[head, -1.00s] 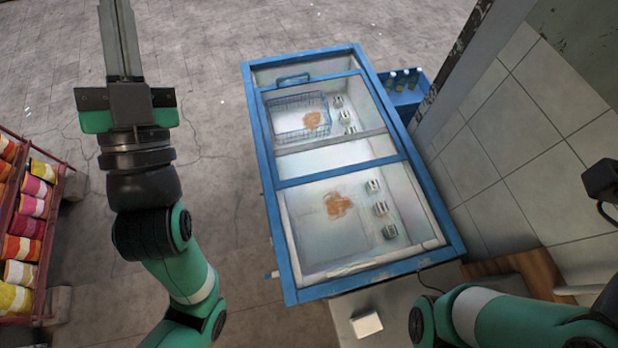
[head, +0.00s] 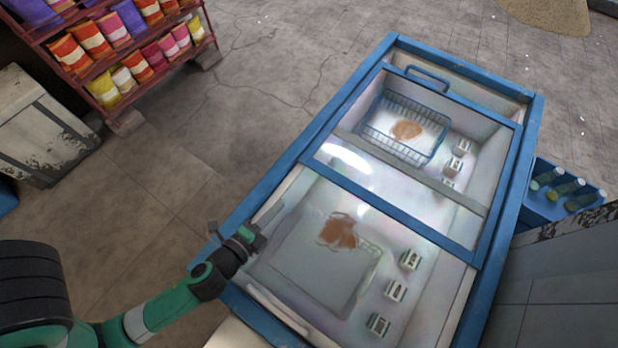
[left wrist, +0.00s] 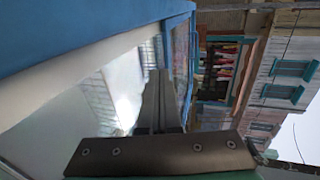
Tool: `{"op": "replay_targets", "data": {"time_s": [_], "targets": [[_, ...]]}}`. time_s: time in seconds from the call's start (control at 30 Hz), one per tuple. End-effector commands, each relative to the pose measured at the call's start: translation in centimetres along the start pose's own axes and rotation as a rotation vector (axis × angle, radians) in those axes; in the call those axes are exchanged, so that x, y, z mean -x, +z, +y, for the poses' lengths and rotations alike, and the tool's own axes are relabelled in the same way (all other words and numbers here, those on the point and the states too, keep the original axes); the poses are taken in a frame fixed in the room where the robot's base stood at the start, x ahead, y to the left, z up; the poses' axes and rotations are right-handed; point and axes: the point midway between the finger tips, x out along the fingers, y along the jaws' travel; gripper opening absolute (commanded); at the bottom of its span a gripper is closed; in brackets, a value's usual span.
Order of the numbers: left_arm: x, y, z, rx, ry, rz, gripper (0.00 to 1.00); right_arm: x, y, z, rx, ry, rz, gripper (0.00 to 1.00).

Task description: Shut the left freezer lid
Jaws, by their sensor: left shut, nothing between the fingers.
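The freezer (head: 278,165) is a blue-framed chest in the head view. A glass lid (head: 415,210) with a blue frame and a blue handle (head: 428,76) covers its far half. The near half looks uncovered, with a pale inner rim (head: 278,310). My left gripper (head: 257,240) is at the freezer's left side rim, by the near half, short of the lid's near edge. Its fingers (left wrist: 158,85) are shut and empty in the left wrist view, close to the glass and the blue frame (left wrist: 95,28). Whether they touch is unclear. My right gripper is out of view.
A wire basket (head: 375,128) sits in the far half; small white items (head: 396,291) lie in the near half. A rack of colourful bags (head: 120,80) stands at upper left. A blue bottle crate (head: 540,205) is right of the freezer.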

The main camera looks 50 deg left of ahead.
Motion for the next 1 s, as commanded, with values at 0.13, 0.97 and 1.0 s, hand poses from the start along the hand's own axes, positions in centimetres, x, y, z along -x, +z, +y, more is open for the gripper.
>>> {"op": "replay_targets", "data": {"time_s": [0.13,0.97,1.0], "targets": [[-0.9,0.0,-0.3,0.001,0.0,-0.003,0.0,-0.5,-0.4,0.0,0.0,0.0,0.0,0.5],[-13.8,0.0,-1.4,0.001,-0.001,0.0,0.0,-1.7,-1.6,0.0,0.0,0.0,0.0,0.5],[-13.8,0.0,-1.4,0.001,-0.001,0.0,0.0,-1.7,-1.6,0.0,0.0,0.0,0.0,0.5]]}}
